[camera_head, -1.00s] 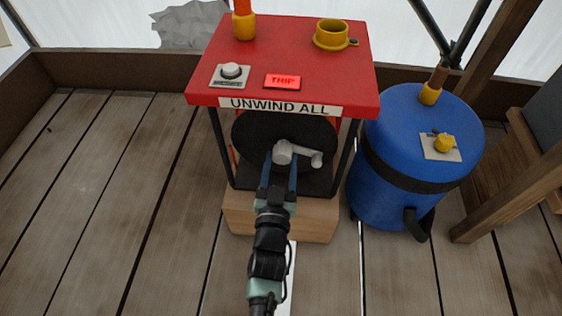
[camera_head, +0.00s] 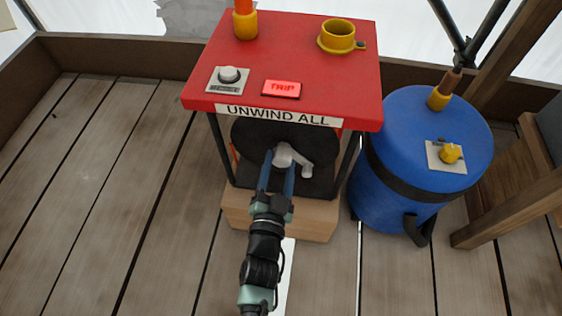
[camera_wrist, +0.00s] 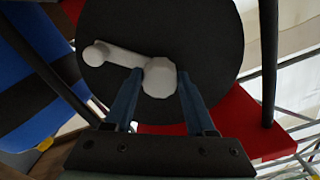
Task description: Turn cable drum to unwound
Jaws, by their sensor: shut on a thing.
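The cable drum (camera_head: 258,133) is a black disc under a red top labelled "UNWIND ALL". It also shows in the wrist view (camera_wrist: 205,35). A pale grey crank (camera_head: 297,158) sits on its face, with a hub at the centre and an arm ending in a knob. In the head view the crank arm points right and down. In the wrist view the crank (camera_wrist: 120,58) reaches left from the hub. My gripper (camera_head: 277,160) is shut on the crank's hub, its two blue fingers on either side of it. In the wrist view the fingers (camera_wrist: 158,85) flank the hub.
The red top (camera_head: 300,60) carries a lit "TRIP" sign (camera_head: 282,89), a round white button (camera_head: 229,75) and a yellow ring (camera_head: 337,36). A blue barrel (camera_head: 415,150) stands close on the right. Wooden decking (camera_head: 90,200) on the left is clear.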

